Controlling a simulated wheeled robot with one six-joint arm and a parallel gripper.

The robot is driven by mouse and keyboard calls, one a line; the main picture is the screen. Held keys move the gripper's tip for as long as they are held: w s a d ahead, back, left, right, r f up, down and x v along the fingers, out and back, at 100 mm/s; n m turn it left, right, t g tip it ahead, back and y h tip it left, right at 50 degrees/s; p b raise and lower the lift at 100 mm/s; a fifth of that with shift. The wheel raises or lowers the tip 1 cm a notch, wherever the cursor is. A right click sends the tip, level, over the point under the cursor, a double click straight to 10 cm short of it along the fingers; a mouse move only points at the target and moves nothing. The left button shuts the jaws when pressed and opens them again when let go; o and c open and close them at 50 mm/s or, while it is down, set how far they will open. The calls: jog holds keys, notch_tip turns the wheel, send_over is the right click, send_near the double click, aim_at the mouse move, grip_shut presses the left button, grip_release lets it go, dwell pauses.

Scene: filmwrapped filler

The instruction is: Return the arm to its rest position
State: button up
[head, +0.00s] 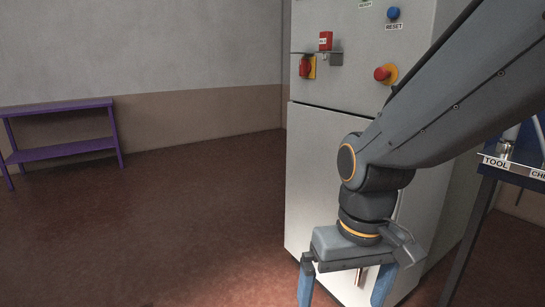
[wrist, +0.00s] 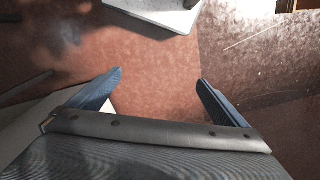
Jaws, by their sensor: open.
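My gripper (head: 343,285) hangs from my arm at the right of the head view, pointing down in front of the lower part of a grey cabinet (head: 318,170). Its two blue fingers are spread apart with nothing between them. In the wrist view the gripper (wrist: 160,82) is also open, with reddish-brown floor (wrist: 155,60) showing between the fingers. My arm hides part of the cabinet's front.
The cabinet carries a red emergency button (head: 382,73), a blue reset button (head: 393,13), a red and yellow switch (head: 306,67) and a small red item (head: 325,40). A purple shelf (head: 60,106) stands at left. A labelled tool stand (head: 512,168) is at right. Floor at left is clear.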

jog(key=d+r+m+p, duration=0.2)
jog(key=d+r+p, duration=0.5)
jog(key=p, duration=0.6)
jog(key=shift+s+d+h, duration=0.15)
jog(key=shift+d+h, duration=0.1)
jog(key=shift+h, duration=0.05)
